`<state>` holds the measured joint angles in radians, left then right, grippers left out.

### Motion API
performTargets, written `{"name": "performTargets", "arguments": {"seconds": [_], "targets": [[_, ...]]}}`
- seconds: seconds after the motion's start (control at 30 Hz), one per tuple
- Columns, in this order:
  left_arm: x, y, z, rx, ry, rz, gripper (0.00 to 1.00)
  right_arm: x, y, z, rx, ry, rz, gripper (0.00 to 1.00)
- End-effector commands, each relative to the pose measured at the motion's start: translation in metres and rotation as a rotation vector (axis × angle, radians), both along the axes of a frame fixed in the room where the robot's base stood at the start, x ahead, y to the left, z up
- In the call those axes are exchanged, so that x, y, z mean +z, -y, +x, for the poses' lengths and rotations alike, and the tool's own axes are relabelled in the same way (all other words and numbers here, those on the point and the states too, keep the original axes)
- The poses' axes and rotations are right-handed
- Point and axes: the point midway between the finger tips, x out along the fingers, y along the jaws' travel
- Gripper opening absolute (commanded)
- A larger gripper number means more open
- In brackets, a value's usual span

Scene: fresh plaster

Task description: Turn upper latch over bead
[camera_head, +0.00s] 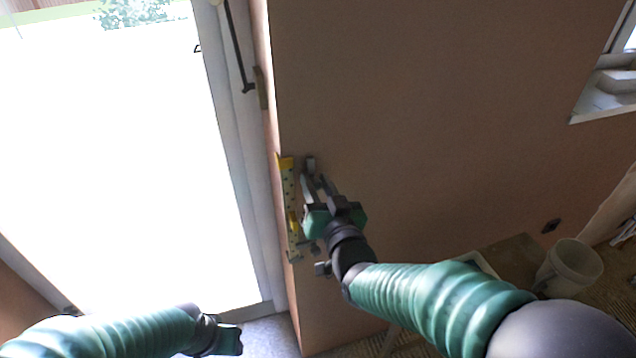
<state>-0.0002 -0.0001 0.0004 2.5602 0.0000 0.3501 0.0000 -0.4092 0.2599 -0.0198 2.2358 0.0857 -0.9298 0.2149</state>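A yellow strip with dark spots (289,188) stands upright along the wall's outside corner, beside the door opening. It looks like the bead or a guide on it; I cannot tell which. A small dark grey piece (310,162) sits near the strip's top, just right of it, and may be the upper latch. My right gripper (316,182) is at the wall just below that piece, its two fingers pointing up and apart. Whether they touch the piece is unclear. My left gripper (229,341) is low, near the door's foot, away from the strip; its fingers are not clear.
More dark fittings (322,268) show near the strip's lower end, partly behind my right arm. A whitish bucket (568,268) stands at lower right. The pinkish plaster wall (430,110) is bare above.

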Motion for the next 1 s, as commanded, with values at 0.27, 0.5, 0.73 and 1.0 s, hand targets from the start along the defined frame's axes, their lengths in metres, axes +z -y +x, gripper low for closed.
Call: {"name": "performTargets", "arguments": {"seconds": [0.27, 0.5, 0.73, 1.0], "targets": [[0.0, 0.0, 0.0, 0.001, 0.0, 0.0, 0.46, -0.002, 0.004, 0.001, -0.009, -0.006, -0.001, 0.0], [-0.002, 0.0, 0.0, 0.0, 0.0, 0.0, 0.46, -0.003, 0.003, 0.001, -0.006, -0.002, -0.017, 0.0], [-0.007, 0.0, 0.0, 0.001, 0.0, 0.0, 0.46, -0.005, 0.003, 0.001, -0.008, 0.026, -0.104, 0.0], [-0.018, 0.0, 0.0, 0.001, 0.0, 0.0, 0.46, -0.006, 0.002, 0.0, -0.007, 0.093, -0.31, 0.0]]}}
